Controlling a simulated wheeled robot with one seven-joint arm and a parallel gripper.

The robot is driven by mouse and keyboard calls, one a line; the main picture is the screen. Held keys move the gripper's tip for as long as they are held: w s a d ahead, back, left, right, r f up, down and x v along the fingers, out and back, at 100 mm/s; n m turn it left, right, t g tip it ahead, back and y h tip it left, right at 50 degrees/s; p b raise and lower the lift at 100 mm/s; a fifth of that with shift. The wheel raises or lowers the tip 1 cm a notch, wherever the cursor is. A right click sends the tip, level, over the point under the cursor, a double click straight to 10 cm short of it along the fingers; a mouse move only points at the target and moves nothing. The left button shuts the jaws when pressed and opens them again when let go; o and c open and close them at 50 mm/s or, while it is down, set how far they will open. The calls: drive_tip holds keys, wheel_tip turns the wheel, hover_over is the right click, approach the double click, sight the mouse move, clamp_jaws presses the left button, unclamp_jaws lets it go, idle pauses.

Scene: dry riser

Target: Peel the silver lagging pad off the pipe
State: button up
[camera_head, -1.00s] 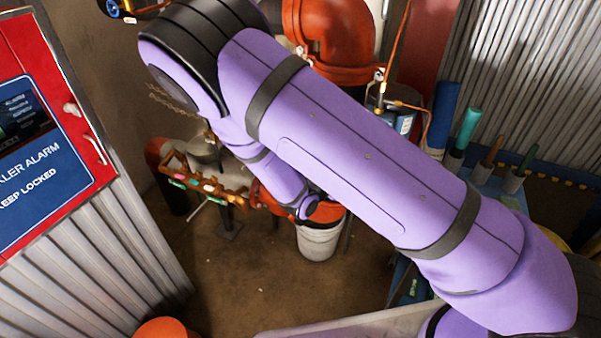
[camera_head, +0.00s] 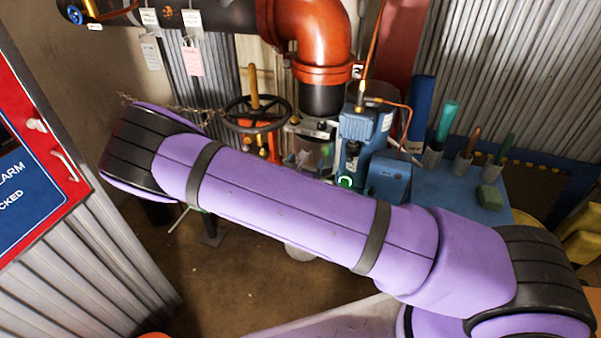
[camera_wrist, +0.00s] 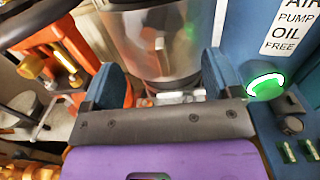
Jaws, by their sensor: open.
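The silver lagging pad (camera_wrist: 150,45) is a shiny wrapped surface around an upright pipe in the wrist view, at the top centre. In the head view a silvery band (camera_head: 313,152), likely the same pad, shows below the black pipe end, partly behind my arm. My gripper (camera_wrist: 163,82) is open in the wrist view, with one blue-grey finger on each side of the pad's lower part. Nothing is clearly held, and I cannot tell whether the fingers touch it. In the head view my gripper is hidden behind my arm.
A blue pump unit (camera_head: 367,125) with a lit green button (camera_wrist: 265,87) stands close on the right. An orange valve body (camera_wrist: 60,58) is close on the left. A black handwheel (camera_head: 257,114) stands left of the pipe. A blue bench (camera_head: 482,205) holds several tools.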

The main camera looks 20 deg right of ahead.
drive_tip(key=shift+x, duration=1.8)
drive_tip(key=shift+r, duration=0.1)
drive_tip(key=c, duration=1.6)
drive_tip(key=shift+s+a, duration=0.2)
drive_tip(key=shift+s, duration=0.15)
drive_tip(key=v, duration=0.8)
drive_tip(key=shift+s+a, duration=0.15)
drive_tip(key=shift+s, duration=0.05)
